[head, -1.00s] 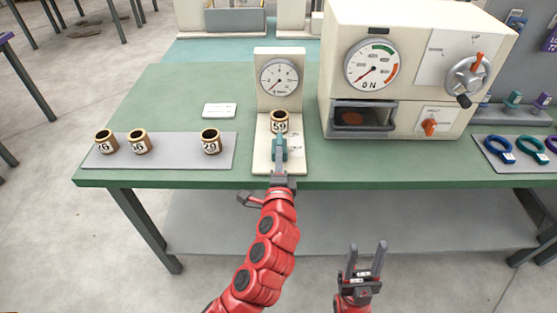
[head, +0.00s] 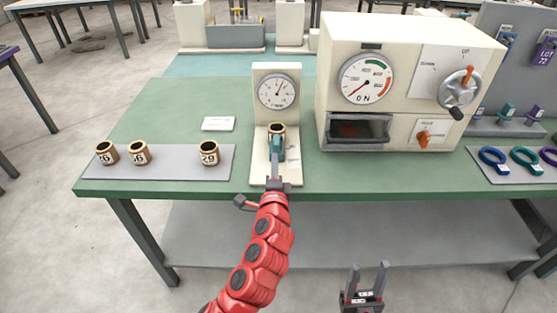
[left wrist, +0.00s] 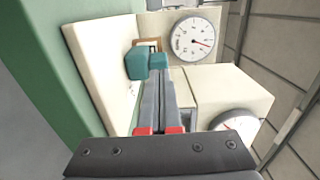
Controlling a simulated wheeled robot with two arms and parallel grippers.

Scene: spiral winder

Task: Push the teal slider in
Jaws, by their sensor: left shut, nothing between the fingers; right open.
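The teal slider (head: 279,147) sits on the cream base of the gauge stand (head: 261,168). It stands in front of a brass-and-black cylinder (head: 277,129) and seems to be against it. In the left wrist view the slider (left wrist: 148,64) partly covers the cylinder (left wrist: 150,44). My left gripper (head: 277,161) is shut and empty, its tips at the slider's near side, seemingly touching it. The round gauge (head: 278,91) above has its needle up and to the right. My right gripper (head: 367,276) is open and empty, in front of the table.
Three similar cylinders (head: 139,152) stand on a grey mat (head: 180,170) to the left. A white card (head: 218,124) lies behind it. A cream machine (head: 384,50) with a dial and crank stands close on the right. Coloured rings (head: 494,160) lie further right.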

